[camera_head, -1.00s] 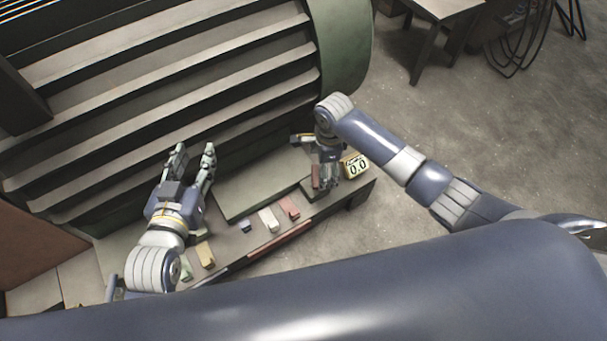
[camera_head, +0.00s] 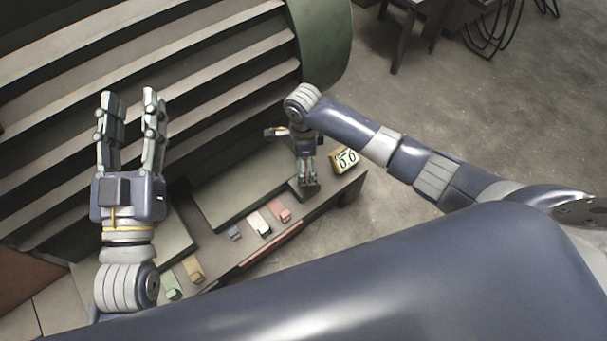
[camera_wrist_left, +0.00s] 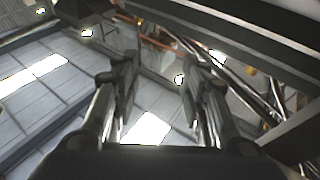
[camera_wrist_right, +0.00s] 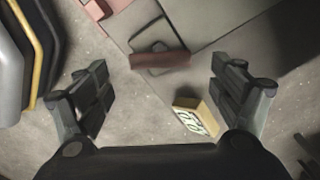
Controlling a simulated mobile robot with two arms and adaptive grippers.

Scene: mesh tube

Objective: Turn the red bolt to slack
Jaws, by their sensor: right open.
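The red bolt (camera_wrist_right: 160,60) shows in the right wrist view as a flat red bar on a dark square mount. It lies between the spread fingers of my right gripper, apart from both. My right gripper (camera_head: 308,180) is open and points down over the right end of the bench in the head view, where it hides the bolt. My left gripper (camera_head: 129,97) is open and empty, raised in front of the slatted machine, fingers pointing up the picture. A yellow box with a numeric display (camera_head: 345,160) stands beside the right gripper; it appears to read 0.0.
The bench (camera_head: 310,208) carries a green block (camera_head: 172,288), a tan block (camera_head: 194,269), a blue block (camera_head: 234,232), a white block (camera_head: 260,225) and a red block (camera_head: 282,213). The large slatted machine (camera_head: 190,75) stands behind. Open floor (camera_head: 420,110) lies to the right.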

